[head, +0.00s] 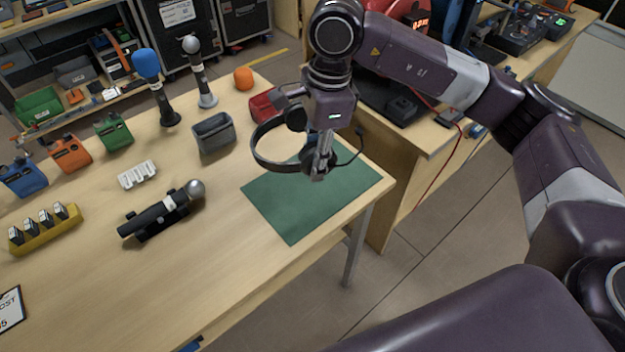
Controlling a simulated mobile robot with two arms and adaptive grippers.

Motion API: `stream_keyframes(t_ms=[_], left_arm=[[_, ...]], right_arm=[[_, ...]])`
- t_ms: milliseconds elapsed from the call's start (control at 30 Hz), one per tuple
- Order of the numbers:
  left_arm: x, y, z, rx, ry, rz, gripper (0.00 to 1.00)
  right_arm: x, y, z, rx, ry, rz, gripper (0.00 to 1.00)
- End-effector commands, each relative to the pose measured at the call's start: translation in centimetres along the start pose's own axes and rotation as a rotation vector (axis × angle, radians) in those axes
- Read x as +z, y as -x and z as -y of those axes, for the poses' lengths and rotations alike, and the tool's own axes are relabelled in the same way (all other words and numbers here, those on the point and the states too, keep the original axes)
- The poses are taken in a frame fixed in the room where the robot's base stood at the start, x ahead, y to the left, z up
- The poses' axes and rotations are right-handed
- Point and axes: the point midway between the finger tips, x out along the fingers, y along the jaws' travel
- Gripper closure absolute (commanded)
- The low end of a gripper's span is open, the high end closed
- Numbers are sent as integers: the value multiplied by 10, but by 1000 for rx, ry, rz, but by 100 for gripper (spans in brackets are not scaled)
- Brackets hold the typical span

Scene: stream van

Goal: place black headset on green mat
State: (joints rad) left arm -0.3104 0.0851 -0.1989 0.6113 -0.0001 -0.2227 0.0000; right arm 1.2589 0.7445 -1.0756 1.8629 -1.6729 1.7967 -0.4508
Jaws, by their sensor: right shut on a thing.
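The black headset (266,163) hangs from my right gripper (318,172), which is shut on it. Its headband curves out to the left of the fingers and an ear cup shows near the top. The headset is in front of the green mat (292,212) in the head view and covers its far part. I cannot tell whether the headset touches the mat. The mat lies flat at the right end of the wooden table. My left gripper is not in view.
Left of the mat, a microphone (160,214) lies on a black stand. A grey bin (213,134), a red bin (263,106) and an orange ball (243,78) stand behind. Two upright microphones stand farther left. The table's front middle is clear.

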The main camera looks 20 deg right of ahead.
Motion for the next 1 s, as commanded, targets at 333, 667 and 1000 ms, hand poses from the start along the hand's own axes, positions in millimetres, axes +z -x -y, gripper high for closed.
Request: stream_keyframes(t_ms=[333,667,1000], left_arm=[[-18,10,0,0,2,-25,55],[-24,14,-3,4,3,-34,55],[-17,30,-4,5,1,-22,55]], right_arm=[[15,17,38,-101,-719,43,100],[21,24,57,-169,-1105,60,100],[14,-35,56,-169,-1141,54,100]])
